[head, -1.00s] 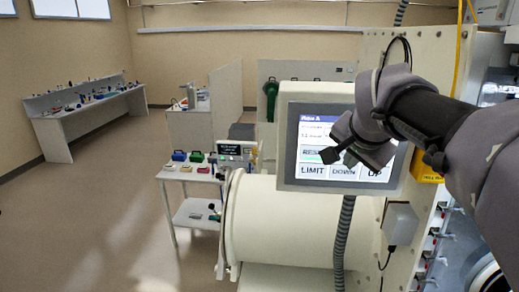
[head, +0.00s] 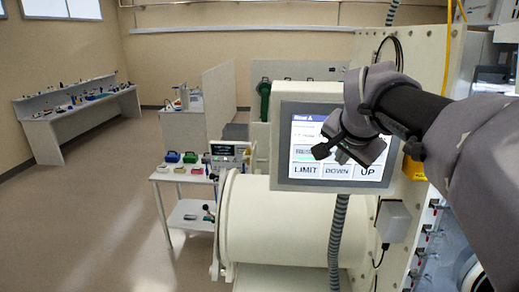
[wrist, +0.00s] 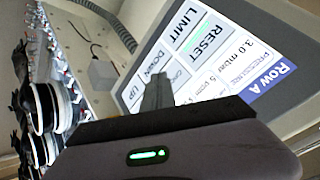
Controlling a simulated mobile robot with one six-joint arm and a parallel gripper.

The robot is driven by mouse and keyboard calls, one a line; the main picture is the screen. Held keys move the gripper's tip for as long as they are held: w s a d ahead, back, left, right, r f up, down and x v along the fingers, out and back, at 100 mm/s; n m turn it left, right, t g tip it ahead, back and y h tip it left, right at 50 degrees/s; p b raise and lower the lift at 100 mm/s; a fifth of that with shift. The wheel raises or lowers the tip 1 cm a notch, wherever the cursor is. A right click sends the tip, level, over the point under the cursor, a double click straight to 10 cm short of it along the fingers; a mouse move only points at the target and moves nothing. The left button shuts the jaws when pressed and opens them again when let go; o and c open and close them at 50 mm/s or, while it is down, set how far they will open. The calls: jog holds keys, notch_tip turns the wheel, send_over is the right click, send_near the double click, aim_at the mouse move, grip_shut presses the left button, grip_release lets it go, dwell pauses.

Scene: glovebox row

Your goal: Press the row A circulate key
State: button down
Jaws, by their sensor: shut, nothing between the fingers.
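The Row A touch panel (head: 280,150) is a grey-framed screen on the equipment. Its screen shows LIMIT, DOWN and UP keys along the bottom. In the wrist view the screen (wrist: 235,50) is tilted, with a RESET key (wrist: 202,48) beside a green bar. A pale key (wrist: 180,76) between RESET and the gripper tip is only partly legible; it is hidden by my arm in the head view. My gripper (head: 322,150) is shut and empty, in front of the screen's middle row. Its tip (wrist: 157,92) shows near that pale key; I cannot tell whether it touches.
A large white cylinder (head: 285,225) lies below the panel, with a grey ribbed hose (head: 337,240) in front. A white cart (head: 185,177) with coloured items stands to the left. A bench (head: 80,115) is far left. The floor between is clear.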

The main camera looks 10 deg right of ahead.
jog(key=shift+w, duration=0.15)
dwell(0.5)
jog(key=shift+s+a+b, duration=0.2)
jog(key=shift+s+b, duration=0.2)
jog(key=shift+s, duration=0.4)
jog(key=shift+s+a+b, duration=0.2)
jog(key=shift+s+b, duration=0.15)
jog(key=shift+s, duration=0.45)
jog(key=shift+s+a+b, duration=0.25)
jog(key=shift+s+b, duration=0.1)
jog(key=shift+s, duration=0.45)
jog(key=shift+s+a+b, duration=0.2)
jog(key=shift+s+b, duration=0.15)
jog(key=shift+s, duration=0.45)
jog(key=s+a+f+n+y+b, duration=0.1)
jog(key=s+a+f+b, duration=0.4)
jog(key=f+b, duration=0.7)
jog(key=s+a+f+n+g+y+b, duration=0.1)
jog(key=s+a+f+n+b, duration=0.3)
jog(key=f+b, duration=0.9)
jog(key=s+a+f+n+g+y+b, duration=0.1)
jog(key=s+a+f+b, duration=0.7)
jog(key=f, duration=2.3)
jog(key=s+n+y+b, duration=0.1)
jog(key=s+y+b, duration=0.1)
jog(key=b, duration=0.2)
jog(key=shift+s+f, duration=0.15)
jog(key=shift+f, duration=0.1)
